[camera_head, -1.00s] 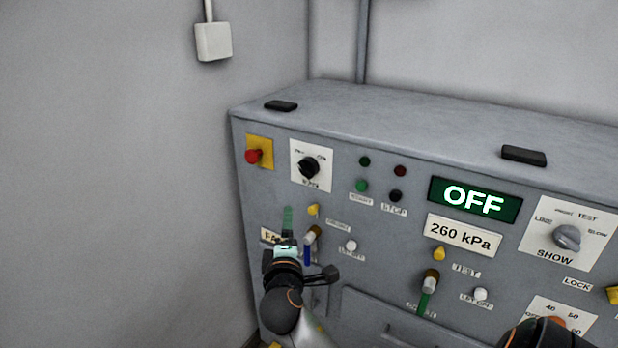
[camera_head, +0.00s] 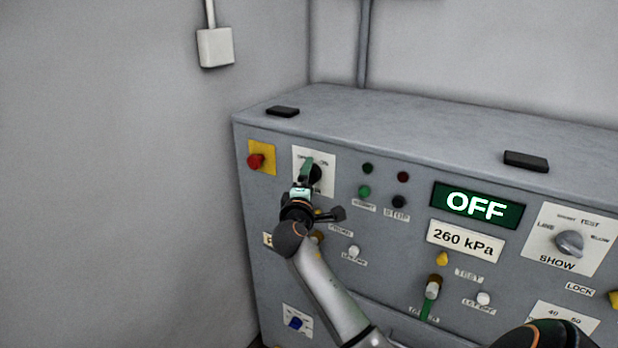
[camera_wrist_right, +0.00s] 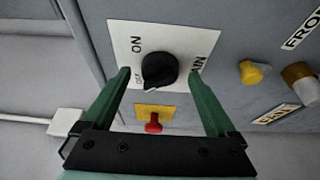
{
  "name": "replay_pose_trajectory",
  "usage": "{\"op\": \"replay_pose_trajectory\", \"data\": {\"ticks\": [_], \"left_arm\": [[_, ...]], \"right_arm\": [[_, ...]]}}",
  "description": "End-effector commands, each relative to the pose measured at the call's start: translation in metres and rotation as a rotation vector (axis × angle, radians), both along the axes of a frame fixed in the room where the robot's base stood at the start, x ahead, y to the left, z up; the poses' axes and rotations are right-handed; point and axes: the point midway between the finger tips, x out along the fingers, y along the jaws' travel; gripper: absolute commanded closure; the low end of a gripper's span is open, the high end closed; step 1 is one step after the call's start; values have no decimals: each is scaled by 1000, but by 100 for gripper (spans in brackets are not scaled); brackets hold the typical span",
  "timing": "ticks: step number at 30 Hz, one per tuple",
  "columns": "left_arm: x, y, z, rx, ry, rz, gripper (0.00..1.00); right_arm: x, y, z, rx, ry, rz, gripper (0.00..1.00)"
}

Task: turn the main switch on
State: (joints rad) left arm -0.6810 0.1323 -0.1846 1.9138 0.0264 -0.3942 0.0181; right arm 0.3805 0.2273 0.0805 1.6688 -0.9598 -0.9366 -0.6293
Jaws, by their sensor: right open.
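The main switch is a black rotary knob (camera_wrist_right: 159,71) on a white plate (camera_wrist_right: 125,32) marked ON and MAIN; a smaller label beside it is hard to read. In the head view the knob (camera_head: 316,174) is partly hidden by my right gripper (camera_head: 310,170). The right gripper is open, with one green finger on each side of the knob in the right wrist view (camera_wrist_right: 161,74). I cannot tell whether the fingers touch it. A white mark shows at the knob's lower edge. My left gripper is not in view.
A red button (camera_head: 256,161) on a yellow plate sits left of the switch. Green and dark buttons (camera_head: 364,190) lie to its right. The green display (camera_head: 477,205) reads OFF. A black block (camera_head: 283,112) lies on the cabinet top. A wall meets the cabinet's left side.

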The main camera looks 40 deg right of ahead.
Motion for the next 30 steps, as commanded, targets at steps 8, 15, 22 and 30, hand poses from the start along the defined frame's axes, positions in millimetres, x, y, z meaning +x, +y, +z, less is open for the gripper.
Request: {"op": "replay_pose_trajectory", "data": {"ticks": [8, 15, 22, 30], "left_arm": [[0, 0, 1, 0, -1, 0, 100], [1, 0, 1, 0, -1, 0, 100], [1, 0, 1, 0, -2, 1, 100], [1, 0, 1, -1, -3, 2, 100]], "right_arm": [[6, -8, 0, 1, 0, 0, 7], [5, -7, 0, 1, -1, 0, 18], [5, -7, 0, 1, -1, 0, 44], [5, -7, 0, 0, 0, 0, 74]]}}
